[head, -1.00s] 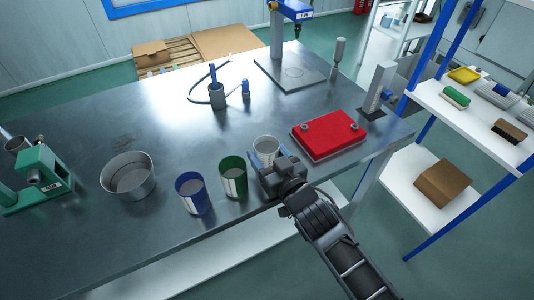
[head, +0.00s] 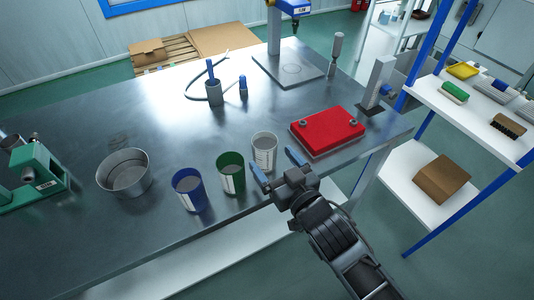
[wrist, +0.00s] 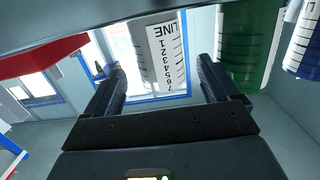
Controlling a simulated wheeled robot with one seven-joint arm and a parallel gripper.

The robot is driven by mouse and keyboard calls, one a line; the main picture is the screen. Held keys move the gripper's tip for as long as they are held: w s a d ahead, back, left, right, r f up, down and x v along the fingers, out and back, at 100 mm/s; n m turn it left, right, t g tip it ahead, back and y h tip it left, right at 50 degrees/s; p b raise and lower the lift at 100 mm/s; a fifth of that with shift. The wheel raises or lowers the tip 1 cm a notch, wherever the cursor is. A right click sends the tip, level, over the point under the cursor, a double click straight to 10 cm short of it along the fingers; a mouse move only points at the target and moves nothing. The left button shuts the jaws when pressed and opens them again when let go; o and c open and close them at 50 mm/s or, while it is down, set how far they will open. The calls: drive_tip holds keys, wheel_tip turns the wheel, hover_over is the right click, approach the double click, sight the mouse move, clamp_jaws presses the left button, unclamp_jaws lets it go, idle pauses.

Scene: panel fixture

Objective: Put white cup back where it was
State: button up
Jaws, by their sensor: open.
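The white cup (head: 264,150) stands upright on the steel table, just right of the green cup (head: 232,172) and left of the red block. My gripper (head: 276,163) is open and empty, on the near side of the white cup and apart from it. In the wrist view the white cup (wrist: 160,45), with its printed scale, shows beyond and between the spread fingers (wrist: 163,85). The green cup (wrist: 247,40) shows to its right there.
A blue cup (head: 189,189) stands left of the green cup, and a metal bowl (head: 124,175) farther left. A blue-posted shelf (head: 470,120) stands at the right.

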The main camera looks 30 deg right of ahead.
drive_tip(key=s, duration=0.7)
drive_tip(key=shift+r+b, duration=0.35)
drive_tip(key=shift+b, duration=0.1)
drive_tip(key=s+r+g, duration=0.1)
drive_tip(key=s+r, duration=0.3)
drive_tip(key=s, duration=1)
drive_tip(key=s+r+g, duration=0.1)
drive_tip(key=s+r, duration=0.3)
drive_tip(key=s, duration=1)
drive_tip(key=shift+s, duration=0.35)
